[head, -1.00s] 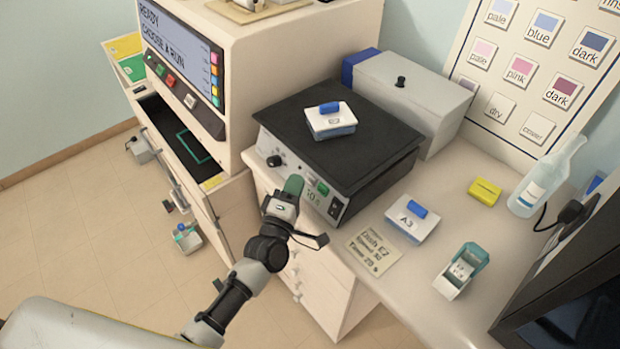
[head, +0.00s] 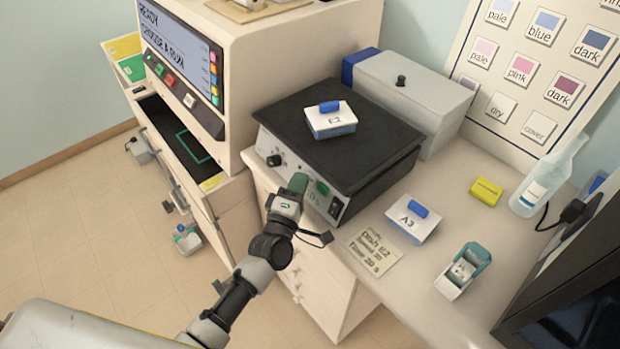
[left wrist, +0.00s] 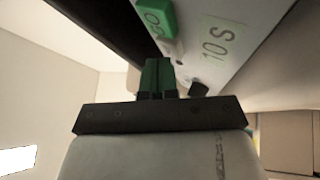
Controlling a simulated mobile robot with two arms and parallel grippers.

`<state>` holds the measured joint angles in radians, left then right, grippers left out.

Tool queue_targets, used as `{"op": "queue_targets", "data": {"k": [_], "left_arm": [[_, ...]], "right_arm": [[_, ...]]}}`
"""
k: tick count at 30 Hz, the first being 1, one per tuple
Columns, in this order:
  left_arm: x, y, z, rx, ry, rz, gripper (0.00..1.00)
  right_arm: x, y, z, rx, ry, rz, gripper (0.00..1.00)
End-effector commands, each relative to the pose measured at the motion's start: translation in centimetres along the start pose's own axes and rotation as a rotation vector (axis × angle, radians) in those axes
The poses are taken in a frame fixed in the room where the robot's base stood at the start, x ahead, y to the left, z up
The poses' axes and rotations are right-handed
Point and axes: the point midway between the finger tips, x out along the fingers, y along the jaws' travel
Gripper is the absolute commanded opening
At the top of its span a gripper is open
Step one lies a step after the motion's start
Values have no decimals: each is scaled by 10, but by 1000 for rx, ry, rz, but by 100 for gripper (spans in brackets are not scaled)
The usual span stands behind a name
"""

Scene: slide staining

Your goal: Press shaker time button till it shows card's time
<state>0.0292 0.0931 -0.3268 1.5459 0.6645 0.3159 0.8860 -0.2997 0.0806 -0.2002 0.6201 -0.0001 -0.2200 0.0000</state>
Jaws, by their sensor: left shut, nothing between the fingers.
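The shaker (head: 350,150) is a black-topped box on the bench with a dish marked E2 (head: 331,122) on top. Its front panel has a black knob (head: 274,160), a green button (head: 322,187) and a dark switch (head: 335,207). In the left wrist view the time display (left wrist: 217,40) reads 10 S, beside the green GO button (left wrist: 157,17). The card (head: 374,250) reads Dish E2, Time 20 s; its speed line is small. My left gripper (head: 298,183) has green fingers, shut and empty, at the panel by the display; they also show in the left wrist view (left wrist: 157,76). I cannot tell whether they touch a button.
A dish marked A3 (head: 412,222), a small teal-and-white holder (head: 463,270), a yellow block (head: 486,191) and a bottle (head: 545,180) stand right of the shaker. A grey box (head: 415,95) is behind it. A machine with a screen (head: 180,55) stands to the left.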

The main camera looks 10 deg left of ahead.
Motion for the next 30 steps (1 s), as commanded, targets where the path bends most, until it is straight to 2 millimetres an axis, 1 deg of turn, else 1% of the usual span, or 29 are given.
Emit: {"op": "queue_targets", "data": {"k": [17,25,30], "left_arm": [[2,-1,1,0,0,0,0],[-6,6,-4,0,0,0,0],[-9,6,-6,-1,0,0,0]], "right_arm": [[2,0,0,0,0,1,58],[-6,0,0,0,0,1,58],[-6,0,0,0,0,0,58]]}}
